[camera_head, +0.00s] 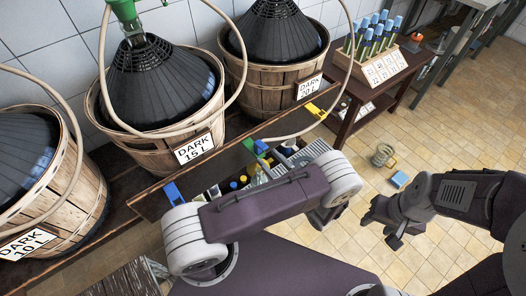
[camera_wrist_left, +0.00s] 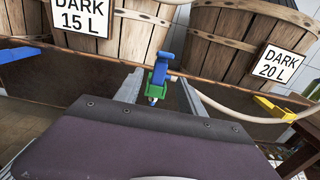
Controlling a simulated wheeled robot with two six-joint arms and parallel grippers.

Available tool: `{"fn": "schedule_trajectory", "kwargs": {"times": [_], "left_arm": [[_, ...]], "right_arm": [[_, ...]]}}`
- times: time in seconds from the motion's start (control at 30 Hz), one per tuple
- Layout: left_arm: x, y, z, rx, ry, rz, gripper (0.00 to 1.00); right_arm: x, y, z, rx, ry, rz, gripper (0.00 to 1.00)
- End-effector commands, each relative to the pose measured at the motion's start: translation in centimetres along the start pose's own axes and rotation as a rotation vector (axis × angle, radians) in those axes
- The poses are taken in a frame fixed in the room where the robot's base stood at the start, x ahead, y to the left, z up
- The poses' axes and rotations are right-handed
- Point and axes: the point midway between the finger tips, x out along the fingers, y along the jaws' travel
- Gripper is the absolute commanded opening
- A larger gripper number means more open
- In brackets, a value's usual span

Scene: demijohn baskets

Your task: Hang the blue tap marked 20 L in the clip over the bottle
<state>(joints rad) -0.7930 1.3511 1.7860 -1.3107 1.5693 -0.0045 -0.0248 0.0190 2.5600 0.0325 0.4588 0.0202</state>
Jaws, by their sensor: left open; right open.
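In the left wrist view a blue tap (camera_wrist_left: 165,58) stands upright at a green clip (camera_wrist_left: 157,78); I cannot read any mark on it. The green clip also shows in the head view (camera_head: 262,147), on the edge of the wooden board. My left gripper (camera_wrist_left: 163,82) is open, its two grey fingers apart on either side of the tap and clip. A blue clip (camera_head: 173,193) and a yellow clip (camera_head: 316,111) sit further along the board. My right gripper (camera_head: 388,220) is open and empty above the floor. My left arm hides much of the bottles (camera_head: 234,186) below.
Baskets marked DARK 10 L (camera_head: 65,205), DARK 15 L (camera_head: 150,148) and DARK 20 L (camera_head: 270,88) stand behind the board. A rack (camera_head: 384,69) of blue-topped pieces is on the side table. A blue block (camera_head: 399,180) and a coil (camera_head: 383,155) lie on the tiled floor.

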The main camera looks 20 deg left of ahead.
Motion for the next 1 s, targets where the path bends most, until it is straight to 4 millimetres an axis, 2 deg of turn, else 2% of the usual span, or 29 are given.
{"fn": "schedule_trajectory", "kwargs": {"times": [0.1,0.3,1.0], "left_arm": [[-2.5,-0.1,0.0,-0.001,0.0,-0.005,0.47],[-4.3,0.0,0.0,-0.001,-0.001,0.0,0.47],[-4.4,0.0,0.0,0.0,0.0,0.002,0.47]], "right_arm": [[-0.1,0.0,0.0,0.0,0.0,0.0,0.47],[-0.1,0.0,0.0,0.0,0.0,0.0,0.47],[-0.1,0.0,0.0,0.0,0.0,0.0,0.47]]}}
